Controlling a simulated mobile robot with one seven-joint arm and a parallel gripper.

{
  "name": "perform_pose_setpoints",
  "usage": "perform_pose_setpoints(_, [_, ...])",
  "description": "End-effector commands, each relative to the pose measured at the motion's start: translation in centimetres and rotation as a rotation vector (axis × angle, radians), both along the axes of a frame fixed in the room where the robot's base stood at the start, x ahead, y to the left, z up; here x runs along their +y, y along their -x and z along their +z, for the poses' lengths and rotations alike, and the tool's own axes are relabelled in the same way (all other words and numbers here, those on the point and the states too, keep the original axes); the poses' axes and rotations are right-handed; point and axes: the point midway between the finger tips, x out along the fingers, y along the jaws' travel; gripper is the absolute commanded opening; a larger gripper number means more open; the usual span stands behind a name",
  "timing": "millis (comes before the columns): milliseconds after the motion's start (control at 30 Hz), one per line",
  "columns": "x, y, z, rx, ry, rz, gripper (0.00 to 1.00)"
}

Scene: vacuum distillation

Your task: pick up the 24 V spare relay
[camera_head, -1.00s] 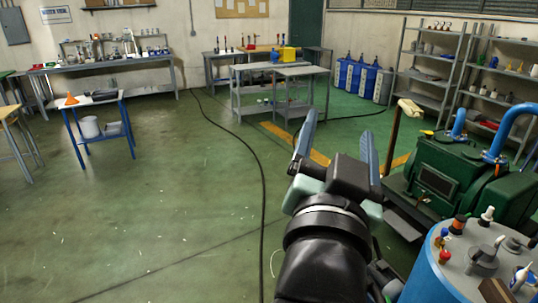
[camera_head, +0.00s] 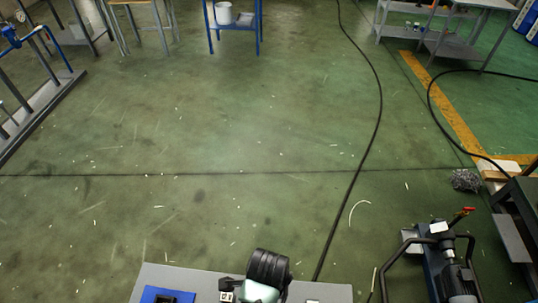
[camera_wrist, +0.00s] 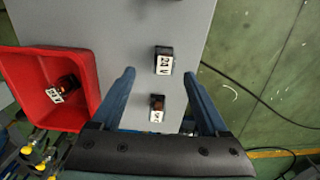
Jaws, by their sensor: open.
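A dark relay block with a white "24 V" label (camera_wrist: 164,64) stands on a grey tabletop (camera_wrist: 122,28) in the wrist view. My gripper (camera_wrist: 159,75) is open, with one blue finger on each side in the picture and this relay between and just past the tips. Whether it touches either finger cannot be told, but gaps show. A second dark block with a brownish top and a white label (camera_wrist: 156,116) lies nearer my palm; its label is hard to read.
A red bin (camera_wrist: 92,72) at left holds another labelled dark block (camera_wrist: 67,83). Yellow-and-black items (camera_wrist: 37,153) lie below it. The head view shows a blue tray (camera_head: 150,293) at the tabletop's left, a black floor cable (camera_head: 378,100) and open green floor beyond.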

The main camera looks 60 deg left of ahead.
Motion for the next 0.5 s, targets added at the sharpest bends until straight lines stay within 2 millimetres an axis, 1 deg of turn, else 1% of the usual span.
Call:
perform_pose_setpoints(33, [0.0, 0.0, -0.6, 0.0, 0.0, 0.0, 0.78])
perform_pose_setpoints(100, [0.0, -0.1, -1.2, -0.002, -0.001, 0.0, 0.78])
perform_pose_setpoints(267, [0.1, -0.2, -2.0, -0.003, -0.002, 0.0, 0.78])
perform_pose_setpoints(500, [0.3, -0.4, -4.7, -0.002, -0.001, 0.001, 0.78])
